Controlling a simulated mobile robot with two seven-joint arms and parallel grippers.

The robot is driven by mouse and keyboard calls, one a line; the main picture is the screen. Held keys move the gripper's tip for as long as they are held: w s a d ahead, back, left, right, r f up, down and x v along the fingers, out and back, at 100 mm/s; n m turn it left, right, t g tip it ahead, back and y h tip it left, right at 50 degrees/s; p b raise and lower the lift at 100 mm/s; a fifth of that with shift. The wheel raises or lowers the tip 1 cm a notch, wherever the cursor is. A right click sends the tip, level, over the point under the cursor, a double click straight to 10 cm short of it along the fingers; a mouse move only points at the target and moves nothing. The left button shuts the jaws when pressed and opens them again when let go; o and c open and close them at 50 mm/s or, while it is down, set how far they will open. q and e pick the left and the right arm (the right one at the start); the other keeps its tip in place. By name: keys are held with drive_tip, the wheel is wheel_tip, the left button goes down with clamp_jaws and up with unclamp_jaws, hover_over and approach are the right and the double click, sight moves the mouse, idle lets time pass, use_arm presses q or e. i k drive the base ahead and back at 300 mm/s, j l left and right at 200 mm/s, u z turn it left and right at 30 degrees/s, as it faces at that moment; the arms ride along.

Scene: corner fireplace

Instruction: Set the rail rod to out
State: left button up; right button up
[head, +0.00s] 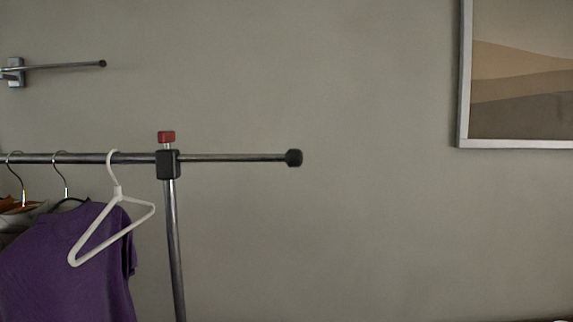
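The rail rod (235,158) is a thin metal bar that sticks out to the right from a black joint (167,164) at the top of the rack's post. It ends in a black knob (293,158). A red knob (166,137) stands on top of the joint. The thicker main rail (85,158) runs left from the joint. Neither of my grippers is in view.
A white empty hanger (113,227) and a purple shirt (70,265) hang from the main rail, with more clothes at the left edge. A wall-mounted rod (65,66) is at upper left. A framed picture (520,75) hangs at right. Space around the black knob is clear.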

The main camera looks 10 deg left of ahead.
sight(292, 159)
drive_tip(key=i+j, duration=0.15)
drive_tip(key=j, duration=0.2)
drive_tip(key=i+j, duration=0.1)
drive_tip(key=j, duration=0.3)
drive_tip(key=i+j, duration=0.15)
drive_tip(key=j, duration=0.2)
drive_tip(key=z, duration=1.65)
